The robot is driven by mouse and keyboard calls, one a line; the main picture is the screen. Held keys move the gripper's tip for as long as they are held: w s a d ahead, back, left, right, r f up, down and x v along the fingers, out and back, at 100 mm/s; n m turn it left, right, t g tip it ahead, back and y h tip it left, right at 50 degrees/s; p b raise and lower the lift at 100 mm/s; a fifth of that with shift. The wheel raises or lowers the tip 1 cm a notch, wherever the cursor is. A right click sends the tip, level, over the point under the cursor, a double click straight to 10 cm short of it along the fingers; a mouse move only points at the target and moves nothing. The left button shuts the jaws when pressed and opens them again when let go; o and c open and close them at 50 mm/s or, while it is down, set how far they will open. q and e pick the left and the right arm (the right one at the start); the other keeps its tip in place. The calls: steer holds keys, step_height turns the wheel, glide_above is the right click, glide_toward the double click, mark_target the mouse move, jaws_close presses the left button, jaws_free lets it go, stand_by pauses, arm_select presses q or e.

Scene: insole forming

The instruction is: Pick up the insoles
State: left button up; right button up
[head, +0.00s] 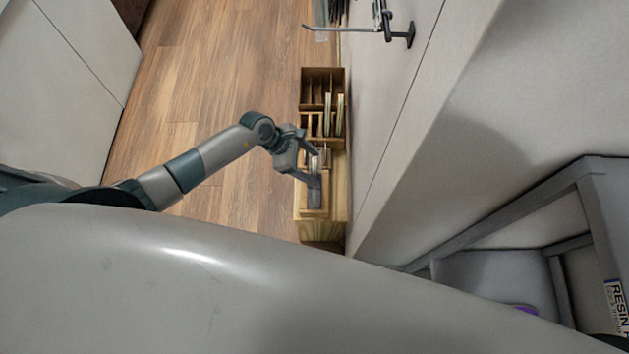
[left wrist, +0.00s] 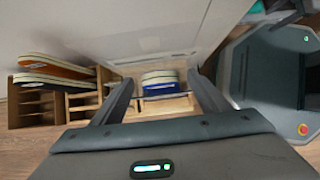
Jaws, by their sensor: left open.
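A pair of blue insoles with pale edges (left wrist: 160,84) stands in a wooden holder in the left wrist view, between the spread fingers of my left gripper (left wrist: 160,92). The fingers look apart from them. In the head view my left gripper (head: 312,163) reaches over the near part of the wooden rack (head: 299,205). More insoles stand in the rack's far slots, an orange one (left wrist: 60,66) and a dark one (left wrist: 55,82) in the left wrist view. They show as pale strips (head: 327,114) in the head view. My right gripper is not in view.
The rack stands close against a pale wall (head: 385,130) on its right. A rod on a dark bracket (head: 385,22) sticks out from that wall. A grey frame (head: 520,215) stands at the right. Wooden floor (head: 215,85) lies free left of the rack.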

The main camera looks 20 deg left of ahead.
arm_select(q)
steer(key=c, duration=1.4)
steer(key=shift+c, duration=0.4)
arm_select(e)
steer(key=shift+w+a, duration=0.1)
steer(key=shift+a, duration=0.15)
arm_select(q)
steer(key=shift+r, duration=0.1)
